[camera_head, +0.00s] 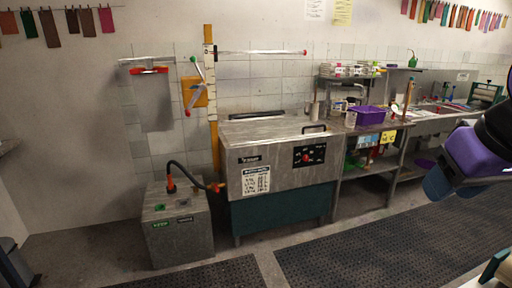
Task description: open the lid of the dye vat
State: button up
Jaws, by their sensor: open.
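The dye vat (275,178) is a steel box with a control panel and a printed label on its front, on a dark green base, in the middle of the head view. Its lid (265,130) lies flat on top and looks shut. A dark bar handle (314,127) stands up at the right part of the top. A purple and blue part of my arm (470,160) enters at the right edge, well to the right of the vat and apart from it.
A grey metal box (178,225) with a black hose (185,170) stands left of the vat. A bench right of it holds a purple tub (368,116). Dark perforated mats (400,250) cover the floor in front, which looks clear.

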aim_at(253, 127)
jog(key=i, duration=0.8)
jog(key=i+z, duration=0.1)
jog(key=i, duration=0.7)
jog(key=i+j, duration=0.15)
jog(key=i, duration=0.7)
jog(key=i+j+z, duration=0.1)
jog(key=i, duration=0.7)
